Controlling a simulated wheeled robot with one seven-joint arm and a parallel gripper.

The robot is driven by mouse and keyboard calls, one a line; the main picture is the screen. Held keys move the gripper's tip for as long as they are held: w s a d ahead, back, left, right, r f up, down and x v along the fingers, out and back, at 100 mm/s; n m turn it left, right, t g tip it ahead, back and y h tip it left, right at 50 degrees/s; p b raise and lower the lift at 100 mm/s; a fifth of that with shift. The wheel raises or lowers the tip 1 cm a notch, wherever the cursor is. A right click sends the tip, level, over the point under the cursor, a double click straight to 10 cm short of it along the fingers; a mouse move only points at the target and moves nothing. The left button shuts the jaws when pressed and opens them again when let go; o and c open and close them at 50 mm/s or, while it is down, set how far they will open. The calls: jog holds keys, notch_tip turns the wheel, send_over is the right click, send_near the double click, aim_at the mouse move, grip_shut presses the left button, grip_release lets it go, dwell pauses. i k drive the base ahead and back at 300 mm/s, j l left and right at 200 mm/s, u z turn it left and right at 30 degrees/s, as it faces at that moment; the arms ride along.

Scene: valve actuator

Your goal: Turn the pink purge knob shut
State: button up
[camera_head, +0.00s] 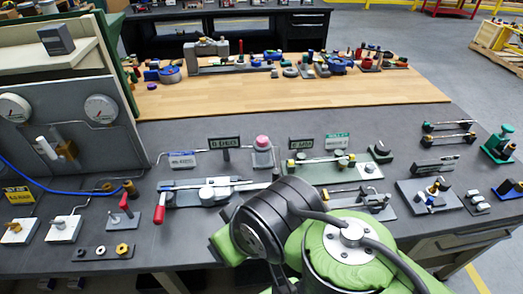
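The pink knob (263,142) sits on top of a grey block near the middle of the dark bench. It stands upright, at the right end of a thin pipe that runs behind the small signs. Nothing touches it in this view. Its turn position is too small to tell. My green and black arm fills the bottom centre, in front of the knob. My gripper does not show, so its place relative to the knob cannot be seen.
A grey valve assembly (208,192) with a red handle lies between my arm and the knob. Small signs (224,143) stand left of the knob. A green plate with fittings (326,168) lies to its right. A grey panel with gauges (65,125) rises at left.

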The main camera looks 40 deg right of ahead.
aim_at(263, 142)
jog(key=z, duration=0.75)
